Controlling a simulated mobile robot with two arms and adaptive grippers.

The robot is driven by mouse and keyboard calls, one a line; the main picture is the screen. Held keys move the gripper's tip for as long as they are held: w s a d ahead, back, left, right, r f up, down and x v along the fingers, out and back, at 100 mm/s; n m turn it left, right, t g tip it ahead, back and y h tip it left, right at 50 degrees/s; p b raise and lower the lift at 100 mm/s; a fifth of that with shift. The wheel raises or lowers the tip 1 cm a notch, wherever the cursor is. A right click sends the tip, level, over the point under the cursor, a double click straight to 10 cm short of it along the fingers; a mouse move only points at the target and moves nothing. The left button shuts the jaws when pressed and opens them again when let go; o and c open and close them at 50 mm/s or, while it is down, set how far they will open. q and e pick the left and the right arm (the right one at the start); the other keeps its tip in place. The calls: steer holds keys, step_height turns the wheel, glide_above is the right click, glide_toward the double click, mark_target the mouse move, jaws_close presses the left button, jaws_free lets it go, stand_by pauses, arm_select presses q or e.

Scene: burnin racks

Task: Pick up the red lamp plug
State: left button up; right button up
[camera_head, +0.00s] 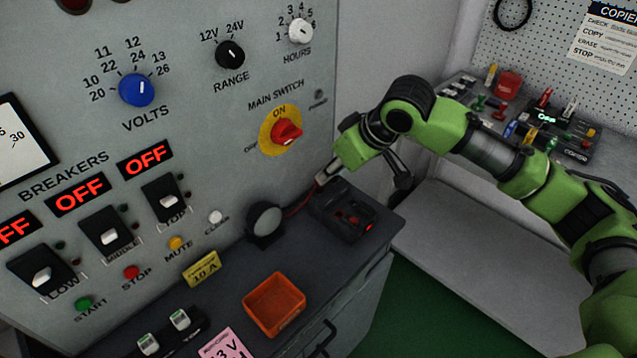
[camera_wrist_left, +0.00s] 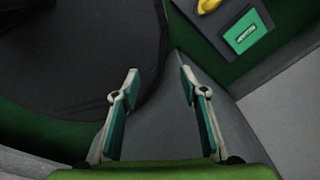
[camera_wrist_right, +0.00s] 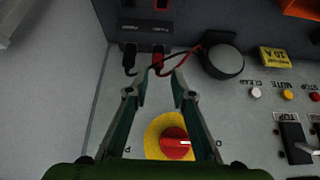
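The red lamp plug (camera_wrist_right: 158,61) stands upright at the dark socket box (camera_wrist_right: 165,22) in the right wrist view, with a red cable leading to the round lamp (camera_wrist_right: 222,61). A black plug (camera_wrist_right: 129,56) stands beside it on the left. My right gripper (camera_wrist_right: 160,85) is open and empty; the red plug shows between and just beyond its fingertips. In the head view my right gripper (camera_head: 362,178) is over the socket box (camera_head: 350,222), and I cannot make out the red plug clearly there. My left gripper (camera_wrist_left: 160,74) is open and empty, outside the head view.
The panel with the red main switch (camera_head: 287,132) rises close behind the right gripper. The lamp (camera_head: 265,220) and an orange bin (camera_head: 274,304) stand on the dark counter. A copier station (camera_head: 546,128) with coloured sticks is at the right. A pale bench (camera_head: 480,235) is clear.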

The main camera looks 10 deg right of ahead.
mark_target(319, 188)
steer(key=shift+x, duration=0.9)
steer(key=shift+w+a+f+p, duration=0.15)
steer(key=shift+w+f+p, duration=0.2)
steer(key=shift+f, duration=0.15)
steer(key=x, duration=0.4)
steer(key=shift+w+p, duration=0.1)
steer(key=shift+p, duration=0.3)
arm_select(q)
steer(key=shift+w+a+r, duration=0.25)
steer(key=shift+w+r, duration=0.2)
steer(key=shift+r, duration=0.35)
arm_select(e)
jaws_close()
